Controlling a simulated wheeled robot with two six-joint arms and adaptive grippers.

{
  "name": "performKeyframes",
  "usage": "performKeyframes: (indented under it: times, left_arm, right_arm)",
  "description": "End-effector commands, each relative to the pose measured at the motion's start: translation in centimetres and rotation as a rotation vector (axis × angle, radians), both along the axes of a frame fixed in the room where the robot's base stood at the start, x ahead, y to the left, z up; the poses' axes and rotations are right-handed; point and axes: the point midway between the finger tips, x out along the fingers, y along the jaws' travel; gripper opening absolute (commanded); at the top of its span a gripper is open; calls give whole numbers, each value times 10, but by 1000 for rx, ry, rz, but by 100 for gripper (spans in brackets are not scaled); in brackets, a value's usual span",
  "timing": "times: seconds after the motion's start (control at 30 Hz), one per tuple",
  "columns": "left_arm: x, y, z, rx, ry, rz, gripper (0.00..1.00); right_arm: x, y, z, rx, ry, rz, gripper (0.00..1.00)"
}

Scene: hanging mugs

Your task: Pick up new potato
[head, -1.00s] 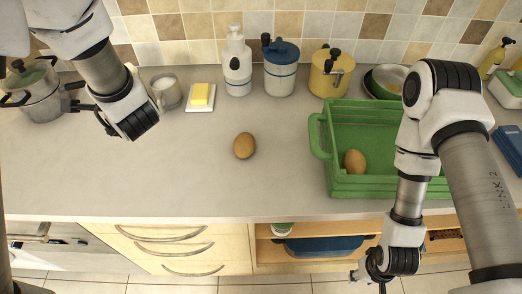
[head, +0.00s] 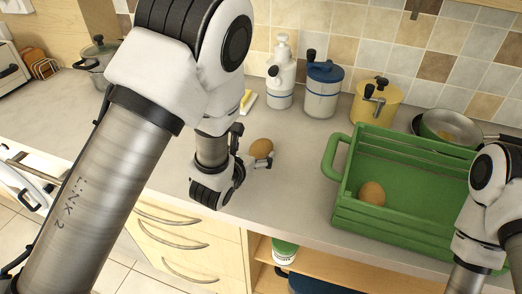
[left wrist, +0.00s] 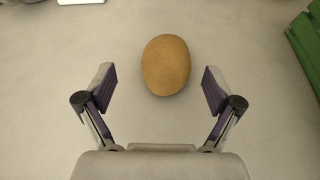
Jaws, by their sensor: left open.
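A brown potato (head: 261,148) lies on the grey counter, left of the green crate. In the left wrist view the potato (left wrist: 165,65) lies just beyond the two fingertips, roughly centred between them. My left gripper (head: 262,162) is open and empty, low over the counter beside the potato; its fingers (left wrist: 158,88) are spread wide in the left wrist view. A second brown potato (head: 372,193) lies inside the green crate (head: 335,160). My right arm shows at the right edge of the head view, but its gripper is out of frame.
A white soap dispenser (head: 281,75), a blue-lidded jar (head: 322,88) and a yellow canister (head: 375,102) stand behind along the tiled wall. A pan (head: 450,127) is behind the crate. Butter on a white dish (head: 247,100) is partly hidden by my left arm.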

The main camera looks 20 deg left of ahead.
Motion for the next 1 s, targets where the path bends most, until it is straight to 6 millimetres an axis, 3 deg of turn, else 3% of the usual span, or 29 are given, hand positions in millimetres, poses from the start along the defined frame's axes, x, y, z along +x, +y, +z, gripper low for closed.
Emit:
performKeyframes:
  times: [0.23, 0.47, 0.5, 0.7, 1.0]
  left_arm:
    - [37, -8, -16, 0, 1, 1, 91]
    - [42, -9, -20, 0, 1, 1, 91]
    - [42, -9, -20, 0, 1, 1, 88]
    - [41, -9, -20, 0, 1, 1, 23]
    - [41, -9, -19, 0, 1, 1, 23]
  right_arm:
    - [0, 0, 17, 0, 0, -1, 40]
    - [0, 0, 16, 0, 1, -1, 40]
    - [0, 0, 16, 0, 1, -1, 40]
    - [0, 0, 16, 0, 1, -1, 40]
    - [0, 0, 17, 0, 1, -1, 40]
